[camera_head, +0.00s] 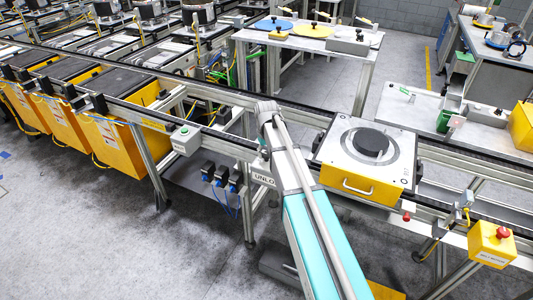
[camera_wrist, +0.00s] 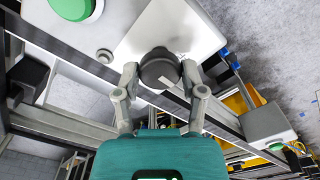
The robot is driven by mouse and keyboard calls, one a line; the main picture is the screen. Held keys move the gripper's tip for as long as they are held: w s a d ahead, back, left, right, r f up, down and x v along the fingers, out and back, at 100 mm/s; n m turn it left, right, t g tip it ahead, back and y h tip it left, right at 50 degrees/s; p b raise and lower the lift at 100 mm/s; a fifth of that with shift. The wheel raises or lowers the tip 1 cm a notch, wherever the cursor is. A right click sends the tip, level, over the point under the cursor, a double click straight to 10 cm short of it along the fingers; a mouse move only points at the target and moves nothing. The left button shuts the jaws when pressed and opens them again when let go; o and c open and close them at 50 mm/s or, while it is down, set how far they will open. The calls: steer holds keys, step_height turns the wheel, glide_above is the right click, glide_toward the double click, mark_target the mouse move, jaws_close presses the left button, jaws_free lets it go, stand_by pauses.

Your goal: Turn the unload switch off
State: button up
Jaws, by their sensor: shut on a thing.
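The unload switch shows in the wrist view as a black round knob (camera_wrist: 159,68) with a pale mark, on a white box. My gripper (camera_wrist: 160,75) has one finger on each side of the knob and is shut on it. Whether the switch is on or off cannot be told. In the head view my arm reaches the conveyor's front rail, where a partly covered label (camera_head: 264,179) reads "UNLO". The switch and my fingers are hidden behind my arm there.
A green button (camera_wrist: 74,8) is close by in the wrist view. In the head view, a yellow-and-white pallet (camera_head: 361,186) stands on the conveyor right of my arm. A box with a green button (camera_head: 185,140) is to the left, and a yellow stop box (camera_head: 491,245) is at the right.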

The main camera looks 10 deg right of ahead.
stand_by(0.3)
steer(key=o, duration=1.2)
steer(key=shift+c, duration=0.2)
